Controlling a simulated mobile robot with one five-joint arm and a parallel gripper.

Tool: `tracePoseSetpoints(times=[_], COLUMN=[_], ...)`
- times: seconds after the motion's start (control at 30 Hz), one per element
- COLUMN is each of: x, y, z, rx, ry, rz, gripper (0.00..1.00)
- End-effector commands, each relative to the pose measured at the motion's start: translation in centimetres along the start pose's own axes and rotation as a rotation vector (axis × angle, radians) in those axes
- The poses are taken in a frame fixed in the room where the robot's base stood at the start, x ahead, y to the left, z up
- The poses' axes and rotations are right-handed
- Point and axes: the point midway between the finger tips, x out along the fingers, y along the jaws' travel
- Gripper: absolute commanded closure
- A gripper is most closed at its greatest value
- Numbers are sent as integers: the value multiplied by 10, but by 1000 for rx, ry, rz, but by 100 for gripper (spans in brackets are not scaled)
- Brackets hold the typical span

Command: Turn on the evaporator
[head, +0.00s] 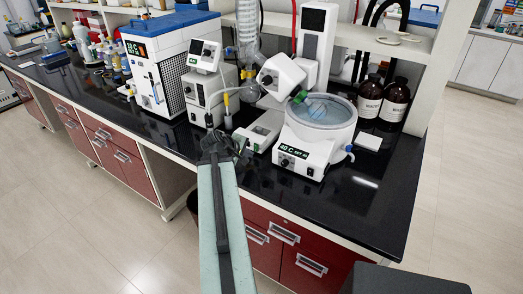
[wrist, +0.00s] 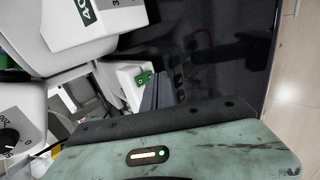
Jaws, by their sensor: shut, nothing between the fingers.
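The rotary evaporator stands on the black bench in the head view, with a white tilted drive head (head: 281,75), a round water bath (head: 322,117) and a lit green "40 C" display (head: 294,153). Its white base (head: 266,127) lies left of the bath. My gripper (head: 236,148) is at the bench's front, just in front of that base. In the wrist view my gripper (wrist: 158,88) is shut and empty. A small green switch (wrist: 144,79) on a white housing shows just left of the fingertips; I cannot tell whether they touch. The switch is not clear in the head view.
A white controller (head: 206,88) and a blue-topped chiller (head: 167,63) stand left of the evaporator. Two brown bottles (head: 395,103) stand at its right. Glassware and tubing rise behind my gripper. The bench's front right (head: 372,205) is clear.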

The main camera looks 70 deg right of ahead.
Motion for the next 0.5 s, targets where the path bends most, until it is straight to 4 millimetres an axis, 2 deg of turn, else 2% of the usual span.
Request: tracePoseSetpoints(times=[0.2,0.5], x=[16,20], y=[10,13], z=[-12,-18], rx=[-9,-15], ry=[9,17], rz=[0,0], gripper=[100,100])
